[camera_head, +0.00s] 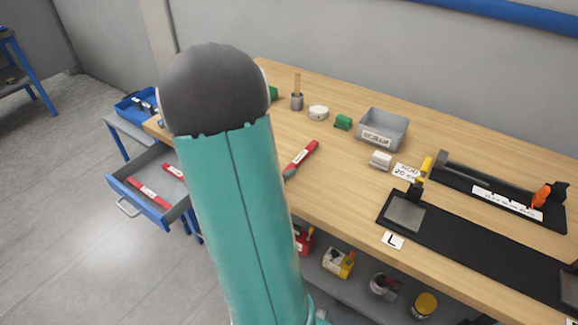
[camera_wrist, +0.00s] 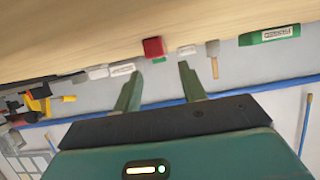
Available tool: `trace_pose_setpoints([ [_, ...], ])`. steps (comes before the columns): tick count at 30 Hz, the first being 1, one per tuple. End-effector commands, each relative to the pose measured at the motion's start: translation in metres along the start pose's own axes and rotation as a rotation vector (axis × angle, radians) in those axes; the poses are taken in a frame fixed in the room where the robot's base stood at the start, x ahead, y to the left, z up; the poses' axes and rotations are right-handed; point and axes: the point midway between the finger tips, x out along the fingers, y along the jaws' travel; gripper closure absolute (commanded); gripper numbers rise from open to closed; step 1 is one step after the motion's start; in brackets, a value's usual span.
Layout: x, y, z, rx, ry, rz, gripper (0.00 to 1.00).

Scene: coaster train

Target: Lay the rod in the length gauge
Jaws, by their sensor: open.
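A red rod (camera_head: 303,154) with a pale label lies on the wooden table just right of my arm in the head view. In the wrist view a red square (camera_wrist: 153,47), which looks like the rod's near end, shows ahead of the gap between my fingers. My gripper (camera_wrist: 159,72) is open, with nothing between its fingers. In the head view my arm hides most of it; a grey-green tip shows by the rod's lower end. The length gauge seems to be the long black fixture (camera_head: 465,183) at the right, with a white label and an orange piece (camera_head: 541,196) at its right end.
A black board (camera_head: 470,248) with grey pads lies before the fixture, near an L card (camera_head: 393,240). An open blue drawer (camera_head: 137,203) at left holds red bars.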

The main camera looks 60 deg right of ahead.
Motion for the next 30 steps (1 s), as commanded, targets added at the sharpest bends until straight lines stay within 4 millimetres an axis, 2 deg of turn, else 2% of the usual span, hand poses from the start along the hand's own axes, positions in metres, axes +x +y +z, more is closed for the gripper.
trace_pose_setpoints([
  [3,-0.028,-0.002,-0.001,0.001,0.000,-0.006,0.58],
  [9,-0.057,-0.001,0.000,0.001,0.000,-0.004,0.58],
  [20,-0.067,-0.004,0.000,0.002,-0.005,-0.016,0.58],
  [23,-0.080,-0.028,-0.003,0.012,-0.034,-0.118,0.58],
  [26,-0.117,-0.075,-0.007,0.015,-0.106,-0.335,0.58],
  [27,-0.140,-0.096,-0.008,0.007,-0.145,-0.445,0.58],
  [29,-0.182,-0.125,-0.010,-0.024,-0.208,-0.618,0.58],
  [30,-0.213,-0.140,-0.010,-0.057,-0.250,-0.730,0.58],
])
